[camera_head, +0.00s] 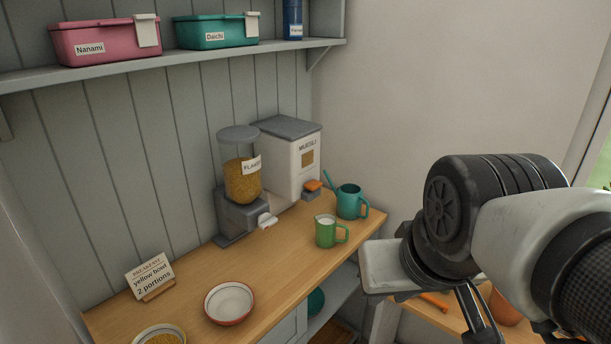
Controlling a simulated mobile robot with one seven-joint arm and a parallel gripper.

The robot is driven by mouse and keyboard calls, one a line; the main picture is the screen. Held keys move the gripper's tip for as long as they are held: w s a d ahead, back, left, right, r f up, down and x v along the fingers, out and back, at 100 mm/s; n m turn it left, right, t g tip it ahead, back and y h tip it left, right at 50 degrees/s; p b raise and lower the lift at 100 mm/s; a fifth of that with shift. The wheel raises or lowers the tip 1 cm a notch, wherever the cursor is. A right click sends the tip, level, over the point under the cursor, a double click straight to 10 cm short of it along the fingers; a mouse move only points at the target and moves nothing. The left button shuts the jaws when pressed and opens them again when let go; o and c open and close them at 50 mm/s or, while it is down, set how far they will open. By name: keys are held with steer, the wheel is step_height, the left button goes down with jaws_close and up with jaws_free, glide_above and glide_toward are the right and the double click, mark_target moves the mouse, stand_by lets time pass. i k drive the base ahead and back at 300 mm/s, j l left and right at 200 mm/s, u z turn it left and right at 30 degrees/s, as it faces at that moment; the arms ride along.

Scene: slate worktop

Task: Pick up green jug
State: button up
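The green jug (326,232) stands upright on the wooden worktop near its right end, with white contents showing at the top and its handle to the right. A teal watering can (351,203) stands just behind it to the right. My arm fills the right side of the view. Part of my gripper (477,318) shows as dark pieces at the bottom right, apart from the jug. Its fingertips are not clearly visible, so I cannot tell whether it is open.
A flakes dispenser (240,185) and a muesli dispenser (290,160) stand behind the jug. A red-rimmed bowl (229,302), a bowl of yellow food (159,337) and a breakfast card (150,276) are to the left. The worktop (283,272) is clear between the bowl and jug.

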mark_target(326, 224)
steer(key=i+l+u, duration=0.2)
steer(key=u, duration=0.25)
steer(key=i+l+u, duration=0.15)
steer(key=u, duration=0.25)
steer(key=l, duration=0.1)
